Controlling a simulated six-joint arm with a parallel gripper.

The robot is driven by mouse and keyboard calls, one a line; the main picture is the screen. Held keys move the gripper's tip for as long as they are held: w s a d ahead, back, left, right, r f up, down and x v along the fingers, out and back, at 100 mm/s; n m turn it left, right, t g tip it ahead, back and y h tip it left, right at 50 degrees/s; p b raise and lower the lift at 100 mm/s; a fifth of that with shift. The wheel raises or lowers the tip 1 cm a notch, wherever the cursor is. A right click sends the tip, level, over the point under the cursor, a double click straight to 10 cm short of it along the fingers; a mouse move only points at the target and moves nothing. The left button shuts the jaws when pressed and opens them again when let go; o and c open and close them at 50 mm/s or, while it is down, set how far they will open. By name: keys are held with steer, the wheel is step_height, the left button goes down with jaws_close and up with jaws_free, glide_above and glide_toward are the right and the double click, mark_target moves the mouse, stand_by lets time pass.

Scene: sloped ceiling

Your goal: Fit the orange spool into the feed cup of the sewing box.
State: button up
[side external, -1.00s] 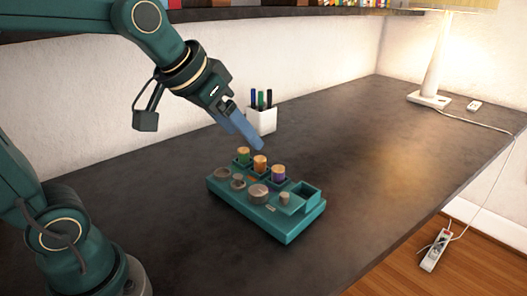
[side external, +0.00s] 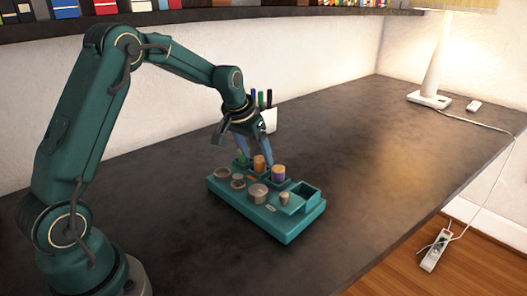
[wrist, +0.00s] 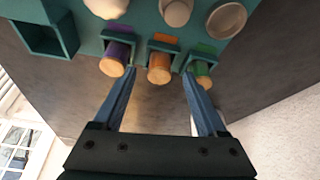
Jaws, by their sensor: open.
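The orange spool (side external: 260,163) stands in the middle slot of a row of three on the teal sewing box (side external: 283,233). It also shows in the wrist view (wrist: 159,70). The green spool (wrist: 202,70) and purple spool (wrist: 112,62) stand in the slots on either side. An empty square cup (side external: 306,192), which looks like the feed cup, is at the box's right end; it also shows in the wrist view (wrist: 47,40). My gripper (wrist: 159,78) is open and empty, pointing down, its fingertips on either side of the orange spool. Contact cannot be told.
Several round grey knobs or discs (side external: 258,192) stand along the box's front. A white pen holder (side external: 270,120) with pens stands behind my gripper. A lamp (side external: 435,65) is at the back right. The dark table (side external: 370,160) is clear right of the box.

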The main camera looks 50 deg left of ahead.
steer(key=shift+x, duration=1.15)
jaws_close()
